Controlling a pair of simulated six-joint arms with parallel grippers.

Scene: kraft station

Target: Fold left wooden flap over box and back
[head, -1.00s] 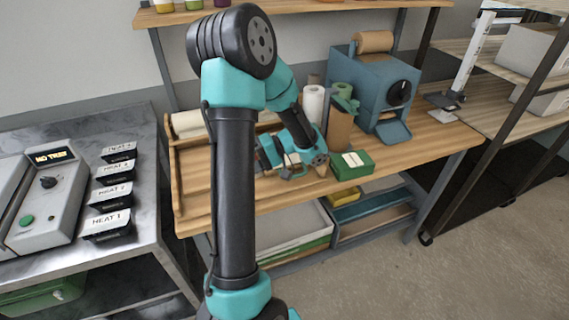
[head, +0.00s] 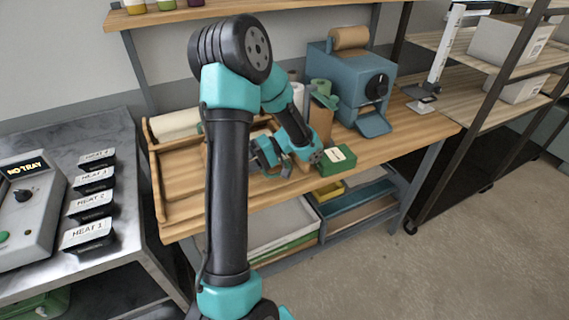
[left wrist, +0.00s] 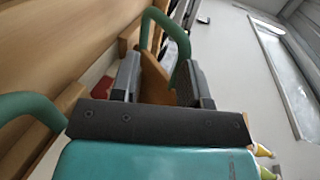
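One of my arms stands in the middle of the head view, and I take it as the left. Its gripper (head: 268,158) hangs low over the wooden bench, left of a small green box (head: 337,160). In the left wrist view the two grey fingers (left wrist: 158,85) are spread apart. A brown wooden piece (left wrist: 153,75) shows between them; I cannot tell whether they touch it. A wooden tray-like frame (head: 156,190) sits at the bench's left end, partly hidden behind my arm. I cannot clearly make out the box or its left flap. The right gripper is not in view.
A blue machine (head: 350,85) with a brown roll stands at the back of the bench (head: 405,128). A metal table with labelled black trays (head: 88,233) is at left, a shelf rack (head: 500,100) at right. Green curved bars (left wrist: 180,35) show near the fingers.

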